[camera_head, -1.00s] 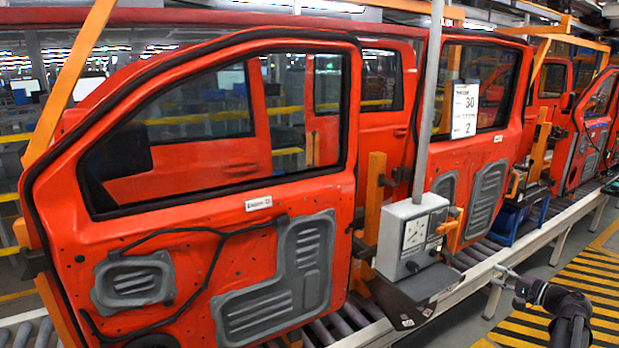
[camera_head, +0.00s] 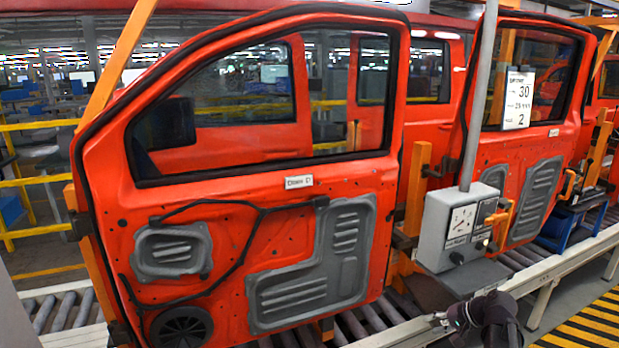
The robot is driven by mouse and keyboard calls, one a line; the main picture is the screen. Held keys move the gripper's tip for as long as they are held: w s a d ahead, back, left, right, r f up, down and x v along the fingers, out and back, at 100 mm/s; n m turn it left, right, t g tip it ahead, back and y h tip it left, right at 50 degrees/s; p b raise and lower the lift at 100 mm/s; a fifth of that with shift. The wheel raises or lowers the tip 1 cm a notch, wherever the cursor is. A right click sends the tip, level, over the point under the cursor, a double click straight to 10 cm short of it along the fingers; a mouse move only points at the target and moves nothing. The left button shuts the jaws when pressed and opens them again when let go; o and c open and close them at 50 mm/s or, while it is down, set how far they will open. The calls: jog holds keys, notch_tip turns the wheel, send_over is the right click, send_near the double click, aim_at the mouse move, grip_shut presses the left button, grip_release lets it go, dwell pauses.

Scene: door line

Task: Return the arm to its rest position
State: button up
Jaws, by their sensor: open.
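My arm shows at the lower right as a dark, rounded link, cut off by the bottom edge. My gripper (camera_head: 440,319) is the small, pale end to the left of that link, low in front of the roller conveyor's edge. It is small and hard to make out, with open jaws and nothing seen between them. It is apart from the red door (camera_head: 228,222) and below the grey control box (camera_head: 447,232).
The red door hangs upright in orange supports above the roller conveyor (camera_head: 62,312). The grey box with a dial stands on a post beside it. A second red door (camera_head: 520,150) is farther right. Yellow-black floor stripes (camera_head: 585,325) lie at the lower right.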

jog(key=s+a+f+n+g+h+b, duration=0.2)
jog(key=s+a+f, duration=0.3)
jog(key=a, duration=0.3)
jog(key=s+a+f+n+g+h+b, duration=0.3)
jog(key=s+a+f+n+h+b, duration=0.1)
jog(key=a+f, duration=0.4)
jog(key=shift+s+a+f+g+h+b, duration=0.3)
jog(key=shift+s+a+h+b, duration=0.35)
jog(key=shift+s, duration=0.25)
dwell(0.9)
